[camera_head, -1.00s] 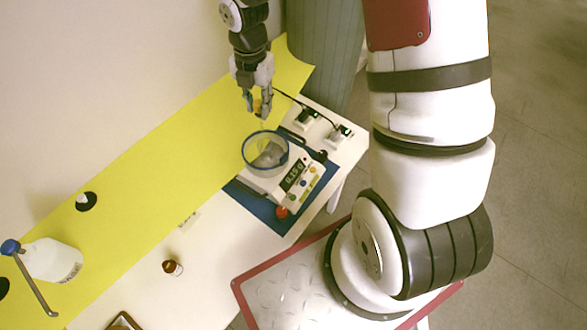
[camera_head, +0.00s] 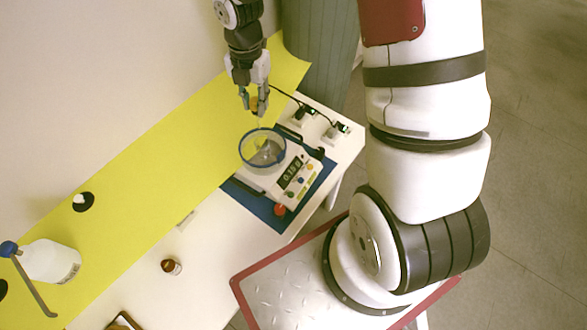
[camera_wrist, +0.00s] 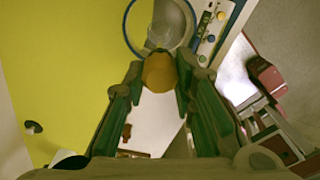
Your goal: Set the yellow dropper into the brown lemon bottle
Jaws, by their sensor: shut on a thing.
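My gripper (camera_head: 254,104) is shut on the yellow dropper (camera_wrist: 159,73), whose orange-yellow bulb shows between the fingers in the wrist view. In the head view the bulb is small and partly hidden by the fingers. The gripper is above and just behind the blue-rimmed glass dish on the scale, with the dropper tip pointing down toward the dish. A small brown bottle (camera_head: 171,266) stands on the white table at the lower left, well away from the gripper. Its label is too small to read.
The blue-rimmed dish (camera_head: 262,148) sits on a digital scale (camera_head: 290,178) on a blue mat (camera_head: 249,204). White tabletop is free between scale and brown bottle.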

